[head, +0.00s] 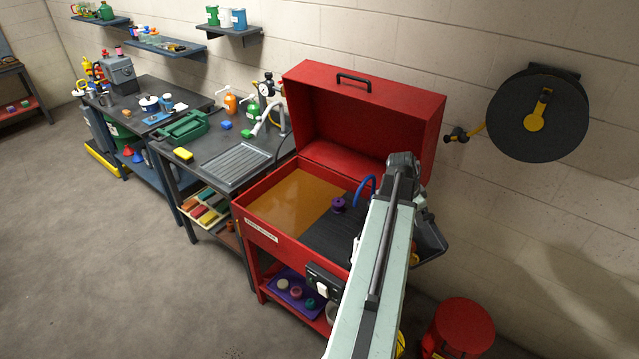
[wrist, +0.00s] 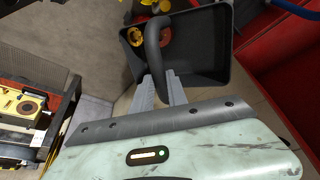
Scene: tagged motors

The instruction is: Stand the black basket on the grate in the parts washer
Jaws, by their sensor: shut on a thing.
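My gripper (wrist: 161,82) is shut on the curved handle of the black basket (wrist: 205,42) in the wrist view. The basket holds an orange-red ring part (wrist: 134,36) and a yellow part (wrist: 165,35). In the head view the basket (head: 432,240) shows partly behind my arm, by the right side of the washer; my gripper's fingers are hidden there. The red parts washer (head: 262,228) has its lid open. Its dark grate (head: 325,238) lies right of the amber liquid (head: 290,200), partly hidden by my arm.
A purple spool-like part (head: 338,205) stands on the grate near a blue hose (head: 366,188). The raised red lid (head: 360,110) stands behind. A red drum (head: 460,325) is on the floor at right. A hose reel (head: 535,115) hangs on the wall.

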